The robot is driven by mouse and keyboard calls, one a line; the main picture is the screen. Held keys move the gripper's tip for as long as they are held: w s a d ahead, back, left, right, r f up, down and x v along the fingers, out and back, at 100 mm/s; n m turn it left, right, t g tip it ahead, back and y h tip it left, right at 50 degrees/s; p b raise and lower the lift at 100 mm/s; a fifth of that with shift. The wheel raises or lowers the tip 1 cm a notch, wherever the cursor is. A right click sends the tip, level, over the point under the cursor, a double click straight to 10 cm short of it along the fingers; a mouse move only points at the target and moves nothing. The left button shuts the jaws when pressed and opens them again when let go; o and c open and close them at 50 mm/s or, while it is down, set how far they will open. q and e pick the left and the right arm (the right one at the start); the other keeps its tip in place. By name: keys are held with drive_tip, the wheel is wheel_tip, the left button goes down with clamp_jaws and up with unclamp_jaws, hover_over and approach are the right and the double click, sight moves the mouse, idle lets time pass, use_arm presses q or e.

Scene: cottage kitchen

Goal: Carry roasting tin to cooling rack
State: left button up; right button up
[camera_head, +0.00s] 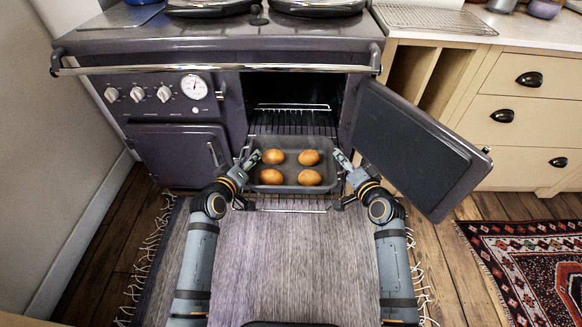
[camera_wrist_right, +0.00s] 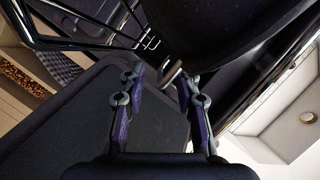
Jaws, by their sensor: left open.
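The roasting tin (camera_head: 290,189), dark grey with several round golden-brown items in it, sits level on a pulled-out wire shelf at the open oven. My left gripper (camera_head: 251,160) is open at the tin's left rim. My right gripper (camera_head: 343,161) is at the right rim. In the right wrist view my right gripper (camera_wrist_right: 160,92) has its fingers apart, with a small metal end showing between and beyond them. I cannot tell whether either gripper touches the tin. The wire cooling rack (camera_head: 435,18) lies on the pale worktop at the back right.
The oven door (camera_head: 412,145) stands open close to my right arm. The oven shelf (camera_head: 285,204) extends under the tin. The range's front rail (camera_head: 220,69) runs above the opening. A patterned rug (camera_head: 525,260) lies at the right.

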use_arm(q)
drive_tip(key=c, duration=0.7)
use_arm(e)
clamp_jaws()
use_arm(q)
clamp_jaws()
use_arm(e)
drive_tip(key=shift+s+f, duration=0.1)
drive_tip(key=shift+f, duration=0.05)
use_arm(q)
drive_tip(key=shift+r, duration=0.2)
use_arm(e)
drive_tip(key=shift+a, duration=0.1)
